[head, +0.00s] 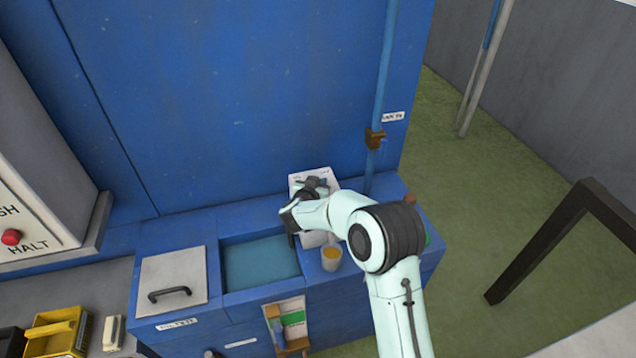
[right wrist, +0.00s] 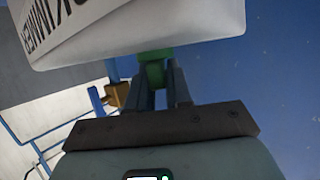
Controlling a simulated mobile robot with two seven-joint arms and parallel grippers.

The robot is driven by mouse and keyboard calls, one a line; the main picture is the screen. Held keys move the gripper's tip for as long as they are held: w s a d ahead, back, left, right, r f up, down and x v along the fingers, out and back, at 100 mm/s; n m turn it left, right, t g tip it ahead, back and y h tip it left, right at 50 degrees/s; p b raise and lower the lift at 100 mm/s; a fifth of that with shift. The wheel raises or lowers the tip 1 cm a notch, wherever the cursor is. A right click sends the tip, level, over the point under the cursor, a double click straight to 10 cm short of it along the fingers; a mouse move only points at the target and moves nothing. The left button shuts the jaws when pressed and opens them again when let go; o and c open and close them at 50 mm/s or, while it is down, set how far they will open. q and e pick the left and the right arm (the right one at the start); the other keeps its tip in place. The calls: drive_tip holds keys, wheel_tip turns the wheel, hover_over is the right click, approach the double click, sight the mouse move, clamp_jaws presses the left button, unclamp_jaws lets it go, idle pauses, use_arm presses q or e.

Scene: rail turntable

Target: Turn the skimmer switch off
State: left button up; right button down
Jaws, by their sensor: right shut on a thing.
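The skimmer switch is a white box (head: 318,174) on the blue wall above the tank in the head view. In the right wrist view its white box (right wrist: 150,30) is close, with black lettering partly cut off that reads like "KIMMER". A green switch piece (right wrist: 153,56) sticks out from under the box. My right gripper (right wrist: 162,85) is shut on this green piece, one finger on each side. In the head view my right gripper (head: 316,187) is in front of the box and hides the switch piece. My left gripper is not in view.
A tank of bluish water (head: 260,263) lies below, with a grey handled lid (head: 172,280) to its left. A yellow cup (head: 331,258) stands on the tank edge near my right arm. A blue pipe (head: 383,95) with a brown valve (head: 374,138) runs beside the box.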

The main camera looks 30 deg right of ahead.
drive_tip(key=c, duration=1.1)
unclamp_jaws()
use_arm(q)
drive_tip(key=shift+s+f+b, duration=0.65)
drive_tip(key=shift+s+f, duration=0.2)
use_arm(e)
drive_tip(key=v, duration=1.3)
drive_tip(key=shift+a+r, duration=0.1)
drive_tip(key=shift+a, duration=0.1)
